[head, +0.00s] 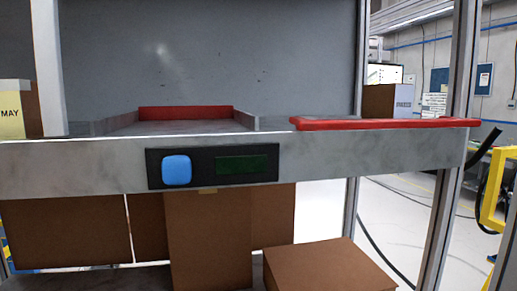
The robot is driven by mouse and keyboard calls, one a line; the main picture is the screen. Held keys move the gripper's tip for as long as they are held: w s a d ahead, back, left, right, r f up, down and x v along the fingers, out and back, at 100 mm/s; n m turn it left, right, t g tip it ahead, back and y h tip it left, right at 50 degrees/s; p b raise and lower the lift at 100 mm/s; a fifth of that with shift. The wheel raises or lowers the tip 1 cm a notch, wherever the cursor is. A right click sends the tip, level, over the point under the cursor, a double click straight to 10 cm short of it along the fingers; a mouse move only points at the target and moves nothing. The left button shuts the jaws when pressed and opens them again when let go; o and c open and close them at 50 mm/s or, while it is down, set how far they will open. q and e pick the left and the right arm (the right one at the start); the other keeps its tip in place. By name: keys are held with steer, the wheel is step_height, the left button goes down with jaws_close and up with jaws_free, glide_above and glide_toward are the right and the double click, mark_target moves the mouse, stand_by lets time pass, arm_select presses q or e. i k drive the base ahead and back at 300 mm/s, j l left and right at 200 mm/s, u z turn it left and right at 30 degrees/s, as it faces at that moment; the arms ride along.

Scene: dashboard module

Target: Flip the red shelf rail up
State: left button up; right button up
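A long red shelf rail (385,124) lies flat along the top front edge of the grey metal shelf (345,153), on its right part. A second, shorter red piece (186,112) stands upright at the back of the shelf, between grey side walls. A black panel on the shelf front carries a blue button (177,170) and a dark green display (241,165). Neither of my grippers shows in the head view.
Cardboard boxes (325,266) stand below the shelf, and a box with a yellow "MAY" sign (11,123) stands at the left. Metal posts (452,180) rise at the right. A yellow frame (491,190) and dark hose are farther right.

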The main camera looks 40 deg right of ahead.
mark_target(302, 124)
steer(key=z, duration=2.2)
